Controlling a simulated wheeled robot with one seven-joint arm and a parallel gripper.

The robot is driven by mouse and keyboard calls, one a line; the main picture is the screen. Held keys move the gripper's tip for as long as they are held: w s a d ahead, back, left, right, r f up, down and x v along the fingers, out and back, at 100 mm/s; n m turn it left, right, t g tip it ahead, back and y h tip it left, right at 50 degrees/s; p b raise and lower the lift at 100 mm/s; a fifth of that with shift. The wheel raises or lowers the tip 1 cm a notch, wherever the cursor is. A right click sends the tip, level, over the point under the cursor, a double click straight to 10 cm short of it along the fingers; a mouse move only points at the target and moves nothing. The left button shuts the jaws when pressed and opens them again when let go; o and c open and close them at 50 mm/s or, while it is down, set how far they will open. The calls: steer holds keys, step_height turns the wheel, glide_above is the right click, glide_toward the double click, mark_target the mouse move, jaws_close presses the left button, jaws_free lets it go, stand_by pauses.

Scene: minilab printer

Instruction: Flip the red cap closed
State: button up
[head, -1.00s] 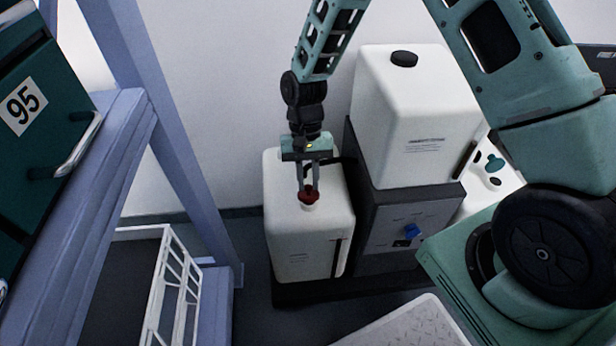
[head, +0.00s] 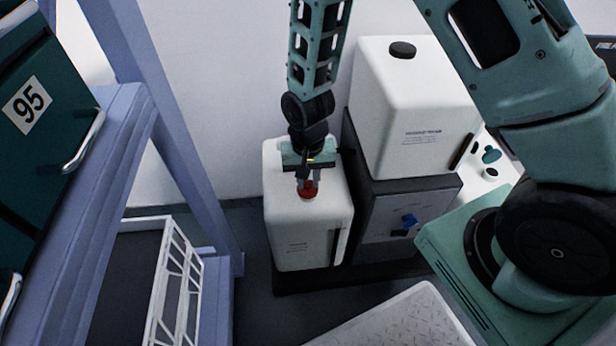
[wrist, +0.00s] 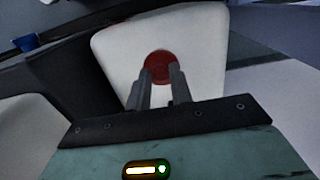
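The red cap (head: 308,189) sits on top of the lower white container (head: 290,238), near its front. My gripper (head: 308,180) points down at it, directly above or touching it. In the wrist view the cap (wrist: 159,64) is a round red disc on the container's white top (wrist: 210,65). My two fingers (wrist: 161,72) stand a little apart, with their tips over the near edge of the cap and a gap between them. I cannot tell whether they touch it. The cap's hinge and the opening under it are hidden.
A second white container (head: 418,105) with a black cap stands on a dark grey unit (head: 405,205) with a blue knob (head: 409,220), right of my gripper. A blue-grey rack (head: 180,150) and white basket (head: 170,285) are at left. The wall is close behind.

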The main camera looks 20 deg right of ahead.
mark_target(308, 183)
steer(key=shift+o, duration=1.4)
step_height(308, 183, up, 17)
steer(key=p, duration=0.5)
steer(key=shift+w+r, duration=0.2)
steer(key=shift+d, duration=0.1)
steer(key=s+a+r+n, duration=0.3)
steer(key=s+r+n, duration=0.3)
steer(key=s, duration=0.4)
steer(key=s+a+r+n, duration=0.3)
steer(key=s+r+n, duration=0.25)
steer(key=s, duration=0.35)
step_height(308, 183, up, 22)
steer(key=p, duration=2.3)
steer(key=shift+s+r, duration=0.25)
